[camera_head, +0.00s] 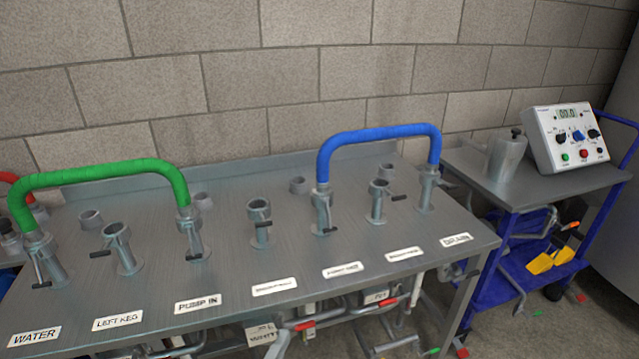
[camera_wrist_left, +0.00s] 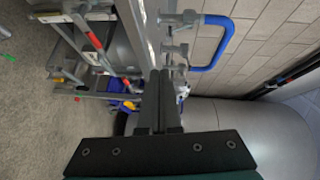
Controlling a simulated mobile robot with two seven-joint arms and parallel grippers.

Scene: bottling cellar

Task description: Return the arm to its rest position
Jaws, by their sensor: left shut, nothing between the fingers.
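My left gripper (camera_wrist_left: 160,76) shows in the left wrist view, its two dark fingers side by side and closed, with nothing between them. No gripper shows in the head view. In that view a green bent pipe (camera_head: 100,173) runs from the WATER port to the PUMP IN port on the steel panel table (camera_head: 230,265). A blue bent pipe (camera_head: 378,133) runs from a middle port to the DRAIN port. The blue pipe also shows in the left wrist view (camera_wrist_left: 228,42), to the right of and beyond the fingers and apart from them. My right gripper is in neither view.
A blue cart (camera_head: 510,197) with a control box (camera_head: 567,138) and a metal jug (camera_head: 505,155) stands right of the table. A block wall (camera_head: 300,75) closes off the back. Pipes with red handles (camera_head: 305,325) run under the table. A red pipe shows at the left edge.

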